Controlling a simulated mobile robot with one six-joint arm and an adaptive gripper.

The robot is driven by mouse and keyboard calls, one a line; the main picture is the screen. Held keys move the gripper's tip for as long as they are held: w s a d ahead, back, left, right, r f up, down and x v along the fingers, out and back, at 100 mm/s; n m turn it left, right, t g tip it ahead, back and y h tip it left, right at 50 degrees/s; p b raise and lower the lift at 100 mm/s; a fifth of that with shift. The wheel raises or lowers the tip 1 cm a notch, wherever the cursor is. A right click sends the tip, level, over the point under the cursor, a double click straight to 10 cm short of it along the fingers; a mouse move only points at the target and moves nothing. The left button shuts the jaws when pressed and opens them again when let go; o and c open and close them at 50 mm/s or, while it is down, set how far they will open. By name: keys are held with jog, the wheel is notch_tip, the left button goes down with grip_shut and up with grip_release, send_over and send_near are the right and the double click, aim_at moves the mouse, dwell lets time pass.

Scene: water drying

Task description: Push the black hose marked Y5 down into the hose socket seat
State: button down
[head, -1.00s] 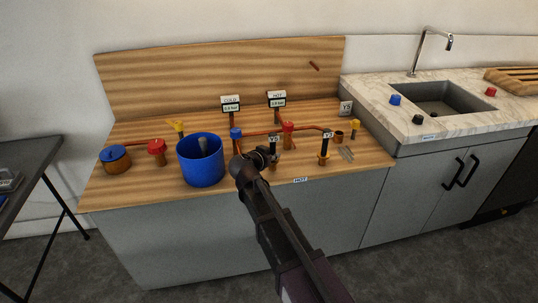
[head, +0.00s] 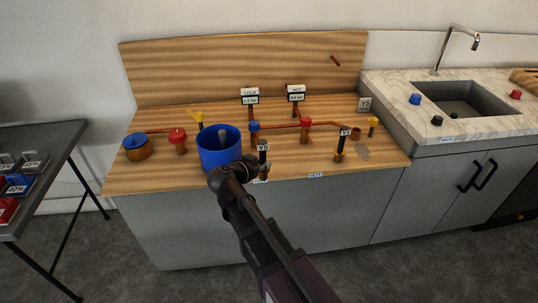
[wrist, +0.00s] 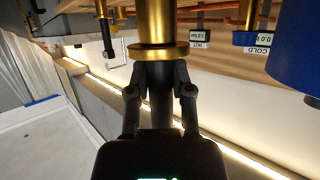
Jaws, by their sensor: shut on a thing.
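A black hose (head: 263,157) with a small white label stands upright near the counter's front edge in the head view. Its label is too small to read surely. My gripper (head: 257,171) is at this hose. In the wrist view my gripper (wrist: 160,78) is shut on the black hose, close against a brass flange (wrist: 158,51) and brass cylinder (wrist: 155,20). How far the hose sits in the brass, I cannot tell. A second labelled black hose (head: 342,144) stands in a brass fitting to the right.
A large blue cup (head: 219,152) stands close left of my gripper. A blue valve (head: 254,127), red valve (head: 306,124) and copper pipe (head: 280,127) lie behind. A sink (head: 455,98) is at right, a dark table (head: 45,140) at left.

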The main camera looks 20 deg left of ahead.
jog(key=shift+s+a+r, duration=0.1)
jog(key=shift+s+a, duration=0.05)
jog(key=shift+s, duration=0.35)
jog(key=shift+s+a+r, duration=0.1)
jog(key=shift+s+a, duration=0.05)
jog(key=shift+s, duration=0.35)
jog(key=shift+f, duration=0.1)
jog(key=shift+w, duration=0.15)
